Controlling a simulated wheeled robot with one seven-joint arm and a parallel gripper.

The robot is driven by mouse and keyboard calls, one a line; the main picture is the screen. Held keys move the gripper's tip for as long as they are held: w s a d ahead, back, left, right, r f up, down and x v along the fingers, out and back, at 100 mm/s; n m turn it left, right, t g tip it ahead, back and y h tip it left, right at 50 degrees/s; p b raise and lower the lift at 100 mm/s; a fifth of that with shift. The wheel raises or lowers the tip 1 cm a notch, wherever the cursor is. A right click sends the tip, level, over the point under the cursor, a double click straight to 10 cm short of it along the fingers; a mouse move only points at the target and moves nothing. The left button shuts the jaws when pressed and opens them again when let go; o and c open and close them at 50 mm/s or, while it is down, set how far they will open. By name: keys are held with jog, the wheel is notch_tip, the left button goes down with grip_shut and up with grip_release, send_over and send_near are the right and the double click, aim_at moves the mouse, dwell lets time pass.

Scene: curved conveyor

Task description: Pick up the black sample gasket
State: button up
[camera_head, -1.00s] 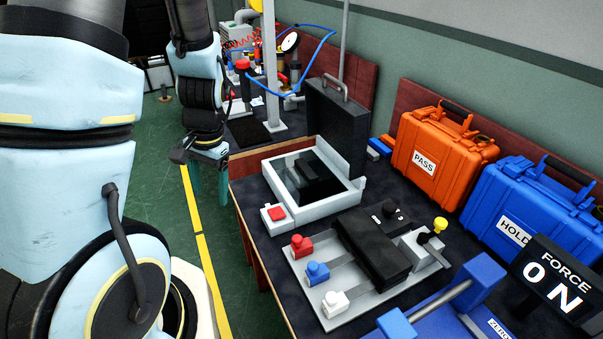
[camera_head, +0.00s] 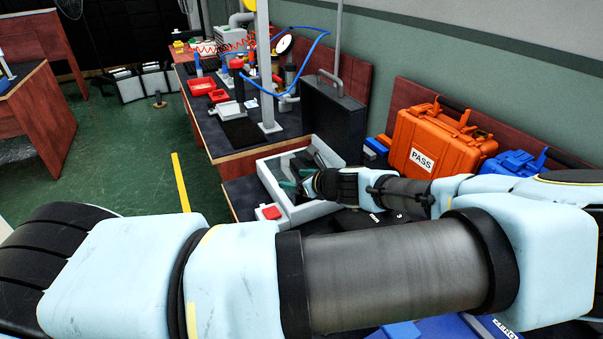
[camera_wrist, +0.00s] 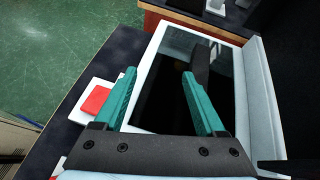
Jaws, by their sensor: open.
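My gripper (camera_head: 291,181) is open and empty over the white-framed tray (camera_head: 263,178) on the bench. In the wrist view my gripper (camera_wrist: 158,75) has its two teal fingers spread above the tray's black, glossy floor (camera_wrist: 160,108). The tray's white rim (camera_wrist: 258,95) shows on the right. A dark grey shape (camera_wrist: 203,62) shows beyond the right finger; I cannot tell whether it is an object or a reflection. I cannot make out the black gasket against the dark floor.
A red button (camera_wrist: 96,100) on a white base stands left of the tray. A black upright case (camera_head: 335,115) stands behind it. An orange PASS case (camera_head: 440,140) and a blue case (camera_head: 513,163) stand along the wall. My arm hides the nearer bench.

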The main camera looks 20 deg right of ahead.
aim_at(302, 167)
jog(key=d+m, duration=0.1)
jog(key=d, duration=0.1)
jog(key=s+d+r+m+t+h, duration=0.1)
jog(key=d+m+h, duration=0.1)
jog(key=d, duration=0.1)
jog(key=shift+s+d+r+t, duration=0.15)
jog(key=shift+s+d+t, duration=0.15)
jog(key=shift+s, duration=0.05)
jog(key=shift+w, duration=0.3)
jog(key=p+x, duration=0.1)
jog(key=x, duration=0.3)
jog(key=shift+w, duration=0.2)
jog(key=shift+w+f+p, duration=0.3)
jog(key=shift+w+p, duration=0.25)
jog(key=shift+p, duration=0.1)
jog(key=p+x, duration=0.1)
jog(key=x, duration=0.2)
jog(key=shift+w+a+f+p, duration=0.1)
jog(key=shift+w+p, duration=0.2)
jog(key=shift+p, duration=0.1)
jog(key=shift+w+f, duration=0.3)
grip_shut()
